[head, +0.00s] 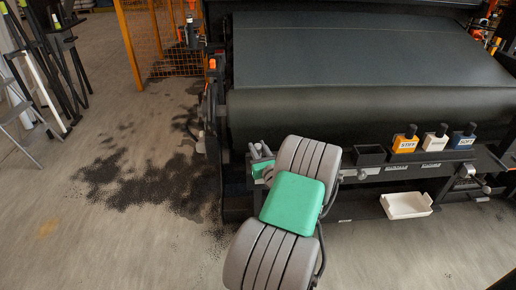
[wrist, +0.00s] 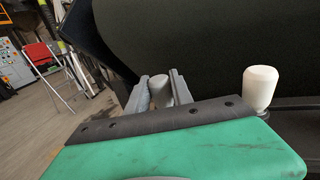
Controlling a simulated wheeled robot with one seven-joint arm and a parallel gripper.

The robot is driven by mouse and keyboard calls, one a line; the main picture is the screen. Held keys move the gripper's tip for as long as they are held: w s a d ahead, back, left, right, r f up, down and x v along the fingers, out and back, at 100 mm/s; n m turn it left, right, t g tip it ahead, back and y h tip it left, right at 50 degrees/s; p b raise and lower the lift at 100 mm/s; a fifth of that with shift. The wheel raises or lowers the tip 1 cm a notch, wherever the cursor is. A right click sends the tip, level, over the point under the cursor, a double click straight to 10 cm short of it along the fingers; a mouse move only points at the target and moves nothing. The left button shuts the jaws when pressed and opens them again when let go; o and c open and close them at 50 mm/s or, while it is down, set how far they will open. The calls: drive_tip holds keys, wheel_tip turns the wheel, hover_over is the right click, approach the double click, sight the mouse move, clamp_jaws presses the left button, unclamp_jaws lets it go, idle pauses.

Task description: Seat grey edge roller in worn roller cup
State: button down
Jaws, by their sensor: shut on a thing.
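My gripper (wrist: 160,92) is shut on a grey roller (wrist: 159,86), whose rounded top shows between the two grey fingers in the wrist view. In the head view my gripper (head: 259,152) is at the left end of the machine's front ledge, partly hidden by my arm. The roller cannot be made out clearly there. I cannot pick out the worn roller cup in either view; my arm and gripper cover that corner.
A cream rounded cylinder (wrist: 260,88) stands right of my gripper. The ledge holds a black open box (head: 370,156) and orange, white and blue bottles (head: 405,143). A white tray (head: 407,206) sits below. The dark roll (head: 370,115) is behind. Black granules (head: 150,180) cover floor at left.

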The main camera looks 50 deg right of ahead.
drive_tip(key=c, duration=1)
unclamp_jaws()
drive_tip(key=shift+c, duration=0.2)
drive_tip(key=v, duration=0.7)
drive_tip(key=shift+s+a+p, duration=0.25)
drive_tip(key=shift+s+p, duration=0.1)
